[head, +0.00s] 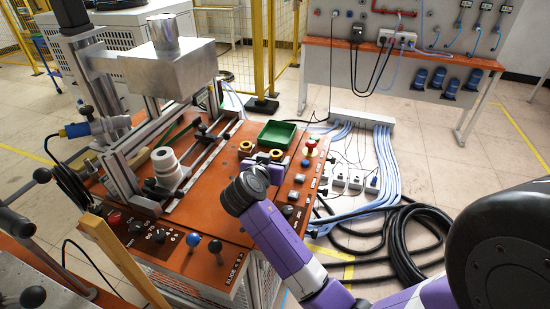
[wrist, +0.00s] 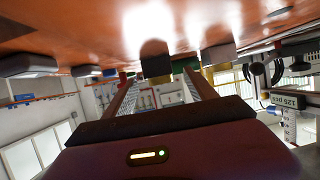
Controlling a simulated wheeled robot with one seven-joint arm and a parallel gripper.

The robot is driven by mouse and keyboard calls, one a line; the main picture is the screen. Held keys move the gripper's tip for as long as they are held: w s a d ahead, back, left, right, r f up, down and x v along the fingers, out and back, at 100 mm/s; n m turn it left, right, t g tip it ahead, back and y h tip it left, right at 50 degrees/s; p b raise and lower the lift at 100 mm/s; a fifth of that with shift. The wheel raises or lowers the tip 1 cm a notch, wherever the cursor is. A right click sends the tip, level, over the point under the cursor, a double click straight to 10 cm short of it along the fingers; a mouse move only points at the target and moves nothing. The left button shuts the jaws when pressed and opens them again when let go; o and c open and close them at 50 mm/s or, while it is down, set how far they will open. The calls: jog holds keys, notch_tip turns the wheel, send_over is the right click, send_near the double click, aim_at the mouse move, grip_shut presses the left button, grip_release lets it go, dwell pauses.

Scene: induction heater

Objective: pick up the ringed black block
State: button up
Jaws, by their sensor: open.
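Two small dark blocks topped by yellow rings, the left one (head: 246,147) and the right one (head: 277,154), stand on the orange bench panel in the head view. I cannot tell which is the task's ringed black block. My gripper (head: 262,163) is just on the near side of them, low over the panel, and hides their lower parts. In the upside-down wrist view, my gripper (wrist: 160,92) has its fingers apart with nothing held. A black block (wrist: 155,66) with yellow at its end shows beyond the fingertips, between their lines.
A green tray (head: 277,134) lies just behind the blocks. A red stop button (head: 311,143) and several knobs are to the right. The metal press frame (head: 185,72) and white cylinder (head: 165,163) stand left. Black cables (head: 405,235) lie on the floor.

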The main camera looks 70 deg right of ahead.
jog(key=shift+x, duration=1.2)
grip_shut()
jog(key=shift+r, duration=0.1)
